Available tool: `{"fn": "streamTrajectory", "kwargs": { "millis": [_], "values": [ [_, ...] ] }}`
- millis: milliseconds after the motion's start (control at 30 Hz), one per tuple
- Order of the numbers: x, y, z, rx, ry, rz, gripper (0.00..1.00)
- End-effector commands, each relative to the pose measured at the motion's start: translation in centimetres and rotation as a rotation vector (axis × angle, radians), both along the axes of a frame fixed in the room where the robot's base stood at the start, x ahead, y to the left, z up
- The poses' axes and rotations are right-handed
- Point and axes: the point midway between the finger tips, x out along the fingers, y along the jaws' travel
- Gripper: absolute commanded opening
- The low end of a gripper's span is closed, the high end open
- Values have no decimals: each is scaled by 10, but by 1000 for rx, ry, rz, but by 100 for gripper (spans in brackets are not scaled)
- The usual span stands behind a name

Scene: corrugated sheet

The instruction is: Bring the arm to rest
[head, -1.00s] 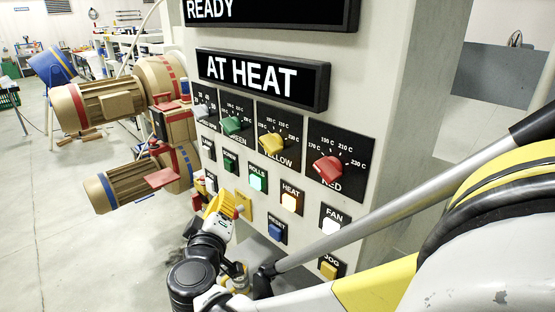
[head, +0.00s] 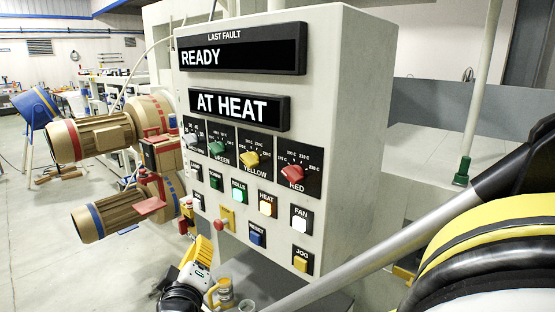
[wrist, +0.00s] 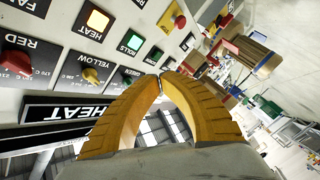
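My gripper (head: 203,250) has yellow fingers and is low at the left front of the control panel (head: 340,110), below the red mushroom button (head: 220,224) on its yellow plate. In the wrist view the two curved fingers of my gripper (wrist: 161,76) meet at their tips with nothing between them. The red button (wrist: 180,21) shows beyond the tips, apart from them. My gripper appears clear of the panel face. Part of my arm is cut off at the bottom of the head view.
The panel has red (head: 292,173), yellow (head: 251,159) and green (head: 216,147) knobs, with several push buttons below. The HEAT (head: 265,208) and FAN (head: 300,224) buttons glow. Brown motors (head: 92,138) stand to the left. Open floor lies left.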

Motion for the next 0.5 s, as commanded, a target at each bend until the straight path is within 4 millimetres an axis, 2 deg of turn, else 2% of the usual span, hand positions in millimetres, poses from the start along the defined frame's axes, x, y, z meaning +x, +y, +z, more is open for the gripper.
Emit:
{"fn": "streamTrajectory", "kwargs": {
  "millis": [33,267,367,467,500],
  "values": [
    [6,-21,1,7,26,-32,0],
    [16,-98,-4,46,161,-145,0],
    [15,-138,-8,74,232,-200,0],
    [8,-183,-14,114,315,-261,0],
    [2,-204,-17,136,354,-290,0]
  ]
}}
